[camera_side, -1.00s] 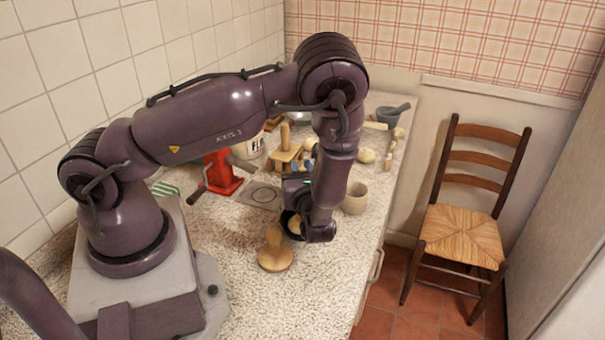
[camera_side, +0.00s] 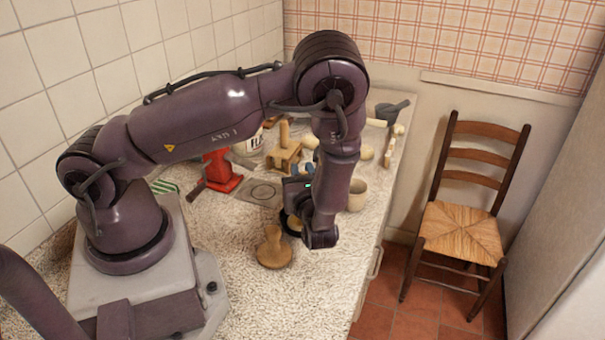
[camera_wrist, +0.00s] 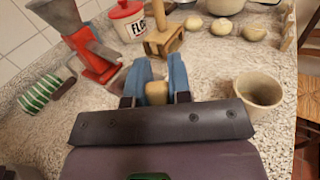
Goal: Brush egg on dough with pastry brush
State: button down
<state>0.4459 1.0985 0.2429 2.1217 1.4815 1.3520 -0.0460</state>
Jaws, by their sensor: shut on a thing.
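My gripper (camera_wrist: 156,82) has two blue fingers and is shut on a pale tan, wooden-looking piece (camera_wrist: 156,93). This is probably the pastry brush's handle; its bristles are hidden. In the side view my wrist hides most of the gripper. Several pale dough balls lie at the back of the counter; one (camera_wrist: 222,27) is ahead and to the right of my fingers in the wrist view, apart from them. A beige cup (camera_wrist: 258,92) stands upright to the right of my gripper; its contents are unclear. I cannot make out any egg.
A red grinder (camera_wrist: 92,62), a flour tin (camera_wrist: 128,20) and a wooden press (camera_wrist: 163,42) stand beyond my gripper. The front counter is clear. A chair (camera_side: 462,232) stands right.

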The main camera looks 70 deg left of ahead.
jog(key=shift+d, duration=0.3)
dwell(0.9)
jog(key=shift+a, duration=0.1)
jog(key=x, duration=0.2)
jog(key=shift+a, duration=0.25)
jog(key=shift+d, duration=0.1)
jog(key=shift+v, duration=1.2)
